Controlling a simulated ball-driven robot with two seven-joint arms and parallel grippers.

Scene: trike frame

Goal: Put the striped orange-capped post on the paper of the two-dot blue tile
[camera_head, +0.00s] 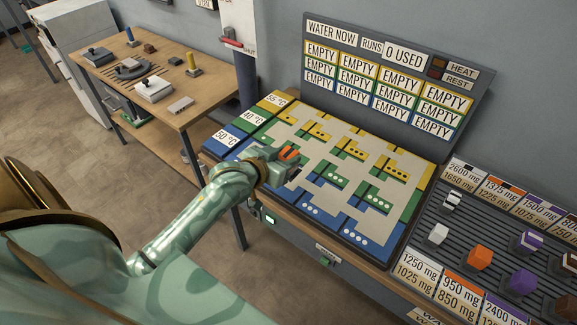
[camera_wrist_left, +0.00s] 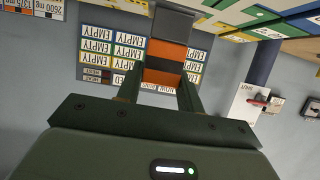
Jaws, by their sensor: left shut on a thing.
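The striped orange-capped post (camera_head: 289,154) is in my left gripper (camera_head: 284,162), above the left front part of the tiled board (camera_head: 345,165). In the left wrist view the post (camera_wrist_left: 166,52) shows orange and dark bands between the two fingers (camera_wrist_left: 160,92). The left gripper is shut on it, and the post is off the board. Blue tiles run along the board's front edge; a three-dot one (camera_head: 311,210) and a four-dot one (camera_head: 357,233) show. The two-dot blue tile seems hidden behind my gripper and forearm. My right gripper is not in view.
A slotted rack (camera_head: 465,222) with several coloured posts, including a plain orange one (camera_head: 480,257), stands right of the board. A sign panel (camera_head: 390,75) with EMPTY labels rises behind. A wooden side table (camera_head: 185,115) stands at left. The board's visible paper is clear.

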